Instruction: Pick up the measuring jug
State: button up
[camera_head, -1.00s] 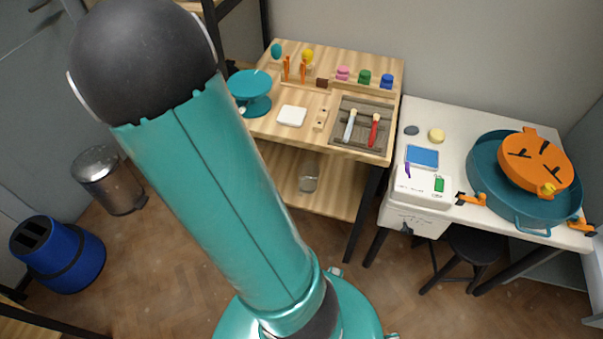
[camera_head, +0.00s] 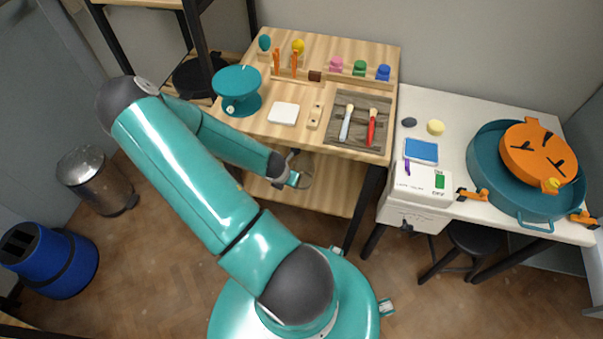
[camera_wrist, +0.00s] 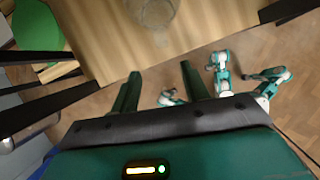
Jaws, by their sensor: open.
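The measuring jug (camera_wrist: 152,10) is clear and see-through. In the wrist view it stands on a wooden shelf at the top edge, partly cut off by the frame. In the head view the jug (camera_head: 305,164) is on the lower shelf of the wooden bench, partly hidden by my gripper (camera_head: 294,179). In the wrist view my gripper (camera_wrist: 158,76) is open and empty. Its two green fingers point toward the shelf, with the jug ahead of them and roughly between their lines. A gap shows between the fingertips and the jug.
The bench top (camera_head: 230,123) overhangs the lower shelf (camera_head: 328,198). A dark bench leg (camera_head: 365,208) stands right of the jug. A white table (camera_head: 459,113) with a teal basin (camera_head: 487,202) is further right. A bin (camera_head: 96,180) and blue container (camera_head: 51,260) stand left on the floor.

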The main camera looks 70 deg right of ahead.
jog(key=shift+s+x, duration=0.15)
jog(key=shift+x, duration=3.25)
jog(key=shift+s+x, duration=0.15)
jog(key=shift+x, duration=3.25)
grip_shut()
